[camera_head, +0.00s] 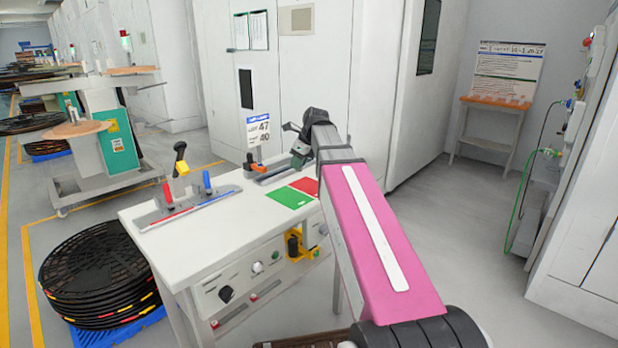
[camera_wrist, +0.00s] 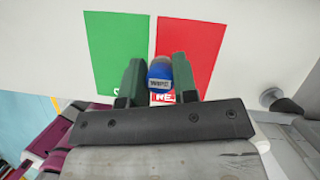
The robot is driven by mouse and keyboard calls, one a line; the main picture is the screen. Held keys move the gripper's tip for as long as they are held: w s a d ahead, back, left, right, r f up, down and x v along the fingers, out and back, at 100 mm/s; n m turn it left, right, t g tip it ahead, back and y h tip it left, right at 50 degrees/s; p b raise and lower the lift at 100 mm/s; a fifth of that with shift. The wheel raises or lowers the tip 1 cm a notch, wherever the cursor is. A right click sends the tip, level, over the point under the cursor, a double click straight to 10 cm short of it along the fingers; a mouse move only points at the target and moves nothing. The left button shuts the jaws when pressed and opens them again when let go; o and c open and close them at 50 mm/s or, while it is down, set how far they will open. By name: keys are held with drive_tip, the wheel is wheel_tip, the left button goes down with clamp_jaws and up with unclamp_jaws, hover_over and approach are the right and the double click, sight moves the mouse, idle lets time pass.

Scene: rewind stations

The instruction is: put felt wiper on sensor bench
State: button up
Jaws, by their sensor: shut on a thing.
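The felt wiper (camera_wrist: 160,74) is a small blue piece with a grey top and a label that seems to read "WIPE". My gripper (camera_wrist: 158,66) is shut on it, with one dark green finger on each side in the wrist view. The white sensor bench (camera_head: 180,240) stands in front of me. In the head view, my gripper (camera_head: 300,152) is over the back right part of the bench top, and I cannot make out the wiper there. In the wrist view, the wiper appears in front of the green and red patches; its height above the bench is unclear.
A green patch (camera_head: 289,198) and a red patch (camera_head: 306,186) lie on the bench top. A rail with a red peg (camera_head: 168,193) and a blue peg (camera_head: 206,182) is at the left. A stack of black reels (camera_head: 95,268) stands left of the bench.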

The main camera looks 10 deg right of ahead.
drive_tip(key=d+f, duration=0.1)
drive_tip(key=w+d+f, duration=0.1)
drive_tip(key=d, duration=0.1)
drive_tip(key=shift+d+f, duration=0.15)
drive_tip(key=shift+d, duration=0.15)
drive_tip(key=shift+f, duration=1.95)
drive_tip(key=shift+f, duration=0.2)
drive_tip(key=o, duration=0.9)
drive_tip(key=shift+r, duration=0.1)
drive_tip(key=v, duration=1.2)
drive_tip(key=shift+r, duration=0.1)
